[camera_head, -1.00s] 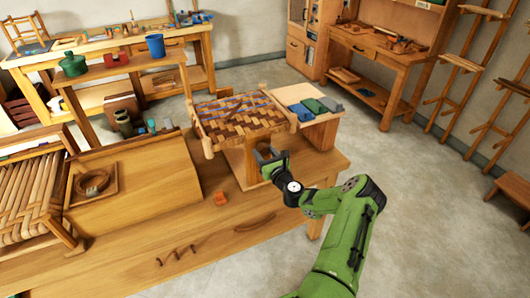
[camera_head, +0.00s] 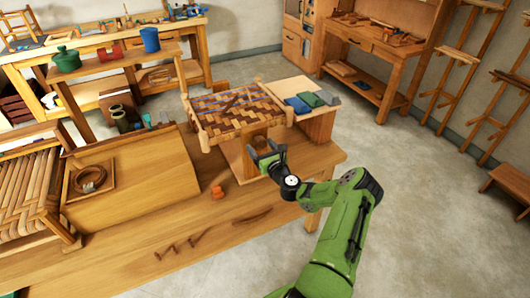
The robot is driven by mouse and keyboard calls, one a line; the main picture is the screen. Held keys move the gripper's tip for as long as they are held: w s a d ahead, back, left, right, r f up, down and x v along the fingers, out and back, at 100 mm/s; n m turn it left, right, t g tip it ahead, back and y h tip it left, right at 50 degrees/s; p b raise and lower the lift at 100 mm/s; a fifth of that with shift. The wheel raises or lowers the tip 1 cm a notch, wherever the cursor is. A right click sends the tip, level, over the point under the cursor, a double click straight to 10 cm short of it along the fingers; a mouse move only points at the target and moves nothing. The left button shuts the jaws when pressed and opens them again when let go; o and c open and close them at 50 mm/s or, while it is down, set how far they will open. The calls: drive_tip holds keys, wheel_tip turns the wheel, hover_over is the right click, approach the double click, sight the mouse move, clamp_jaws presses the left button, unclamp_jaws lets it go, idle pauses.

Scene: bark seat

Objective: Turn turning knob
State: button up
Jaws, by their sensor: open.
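My gripper (camera_head: 267,154), on my green arm, is open and empty. It is at the front right of the woven seat (camera_head: 237,113), whose checkered brown and tan weave sits in a wooden frame on a wooden stand (camera_head: 240,158). A small round brownish part (camera_head: 260,142) shows beneath the seat, just behind the fingers and partly hidden by them; I cannot tell if it is the turning knob. I see no clear contact between the fingers and anything.
The long wooden bench (camera_head: 200,235) carries a slanted board (camera_head: 140,180) and a slatted frame (camera_head: 25,190) at left. Folded blue, green and grey cloths (camera_head: 313,101) lie on a small stand (camera_head: 290,91) behind the gripper.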

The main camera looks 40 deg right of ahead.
drive_tip(key=v, duration=1.5)
drive_tip(key=shift+s+b, duration=0.3)
drive_tip(key=shift+b, duration=0.05)
drive_tip(key=shift+a, duration=0.15)
